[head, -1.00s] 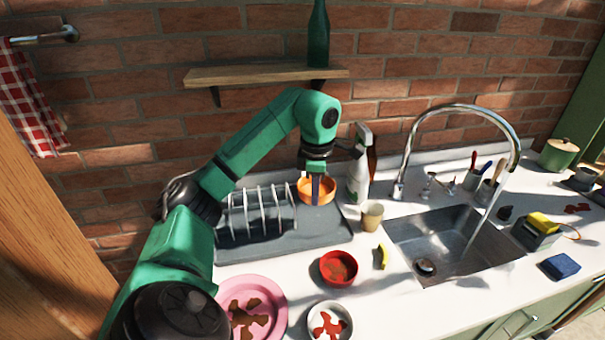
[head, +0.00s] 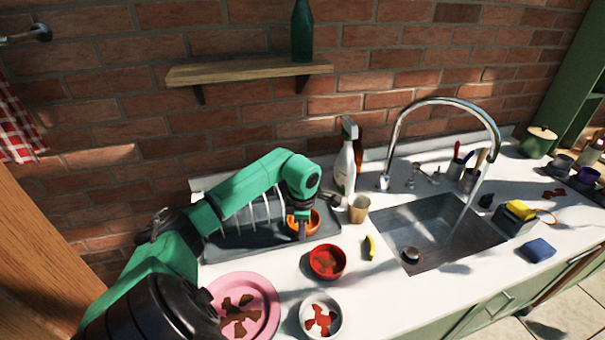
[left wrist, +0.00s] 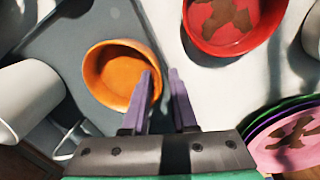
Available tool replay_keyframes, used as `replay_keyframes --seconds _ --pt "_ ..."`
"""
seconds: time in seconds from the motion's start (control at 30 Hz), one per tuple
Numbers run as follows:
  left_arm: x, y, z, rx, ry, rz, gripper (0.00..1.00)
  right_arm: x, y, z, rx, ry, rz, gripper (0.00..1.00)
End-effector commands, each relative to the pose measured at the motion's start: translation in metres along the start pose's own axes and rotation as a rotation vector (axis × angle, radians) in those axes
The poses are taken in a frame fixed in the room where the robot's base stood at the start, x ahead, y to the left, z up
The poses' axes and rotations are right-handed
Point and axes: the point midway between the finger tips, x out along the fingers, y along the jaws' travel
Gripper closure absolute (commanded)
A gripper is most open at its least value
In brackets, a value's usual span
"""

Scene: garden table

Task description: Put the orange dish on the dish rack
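The orange dish (head: 296,225) is a small round bowl, upright on the right part of the dish rack's grey tray (head: 325,232), right of its wire prongs (head: 256,212). In the left wrist view the dish (left wrist: 108,75) shows open and empty near the tray's edge. My left gripper (head: 303,230) reaches down to the dish's near rim. Its purple fingers (left wrist: 160,85) stand a little apart, one overlapping the dish inside the rim and one outside it. The underside of the dish is hidden. My right gripper is not in view.
A red bowl (head: 327,262), a white bowl (head: 320,318) and a pink plate (head: 250,285) stand in front of the rack. A beige cup (head: 359,208) and spray bottle (head: 345,165) stand to its right. The sink (head: 450,230) is farther right, its tap running.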

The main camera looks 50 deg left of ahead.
Motion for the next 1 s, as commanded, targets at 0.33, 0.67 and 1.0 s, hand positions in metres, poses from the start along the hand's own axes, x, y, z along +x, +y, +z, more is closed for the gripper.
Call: replay_keyframes --seconds 0.33,0.67,1.0 --pt "-0.002 0.001 0.000 0.000 -0.001 0.001 0.66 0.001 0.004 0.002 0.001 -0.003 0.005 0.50" --pt "-0.055 0.002 0.001 0.000 -0.004 0.009 0.66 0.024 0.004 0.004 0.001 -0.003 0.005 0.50" --pt "-0.119 0.001 0.000 -0.001 -0.002 0.002 0.66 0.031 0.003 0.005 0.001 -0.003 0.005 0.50"
